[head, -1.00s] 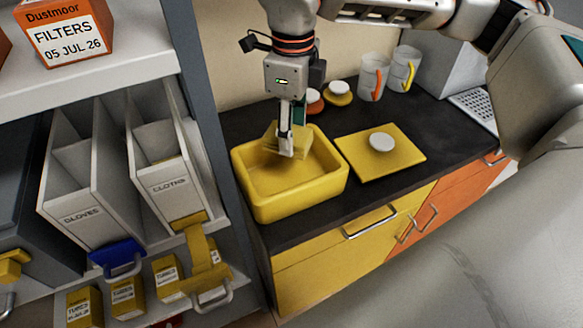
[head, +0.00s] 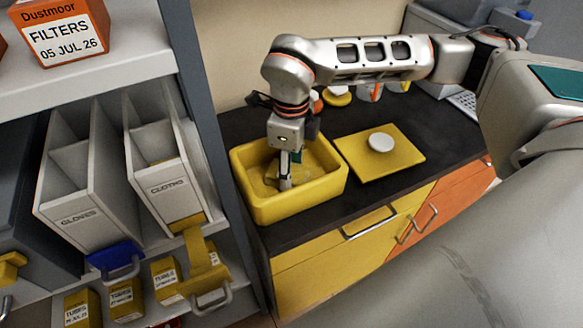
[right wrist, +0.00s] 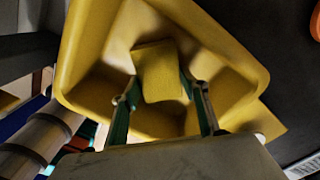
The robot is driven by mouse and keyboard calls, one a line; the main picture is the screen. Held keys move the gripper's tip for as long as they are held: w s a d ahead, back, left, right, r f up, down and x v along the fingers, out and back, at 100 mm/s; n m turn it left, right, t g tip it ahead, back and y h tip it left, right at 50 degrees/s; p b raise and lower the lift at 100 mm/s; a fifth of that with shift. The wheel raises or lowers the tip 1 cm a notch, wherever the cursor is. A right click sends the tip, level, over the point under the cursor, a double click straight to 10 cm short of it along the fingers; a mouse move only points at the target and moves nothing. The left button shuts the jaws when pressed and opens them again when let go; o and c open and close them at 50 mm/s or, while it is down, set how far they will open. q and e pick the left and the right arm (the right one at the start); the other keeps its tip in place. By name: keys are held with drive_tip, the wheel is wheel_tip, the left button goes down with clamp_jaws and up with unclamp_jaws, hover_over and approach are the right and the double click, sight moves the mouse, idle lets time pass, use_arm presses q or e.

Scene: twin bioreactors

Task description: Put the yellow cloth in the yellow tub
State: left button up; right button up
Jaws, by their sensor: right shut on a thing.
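The yellow tub (head: 262,208) stands on the dark counter, and its walls also fill much of the right wrist view (right wrist: 225,40). My right gripper (head: 285,183) points down inside the tub. It is shut on the yellow cloth (right wrist: 160,72), which shows between its two fingers in the right wrist view. In the head view the cloth (head: 272,173) is mostly hidden behind the gripper, low in the tub. I cannot tell whether it touches the tub's floor. My left gripper is not in view.
Mugs, partly behind my arm, stand at the back. A shelf with bins marked gloves (head: 80,212) and cloths (head: 168,185) is at the left. Yellow drawers (head: 330,255) are below the counter.

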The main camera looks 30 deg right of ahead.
drive_tip(key=shift+f, duration=0.1)
drive_tip(key=o, duration=0.9)
wheel_tip(320, 180, up, 12)
idle(0.6)
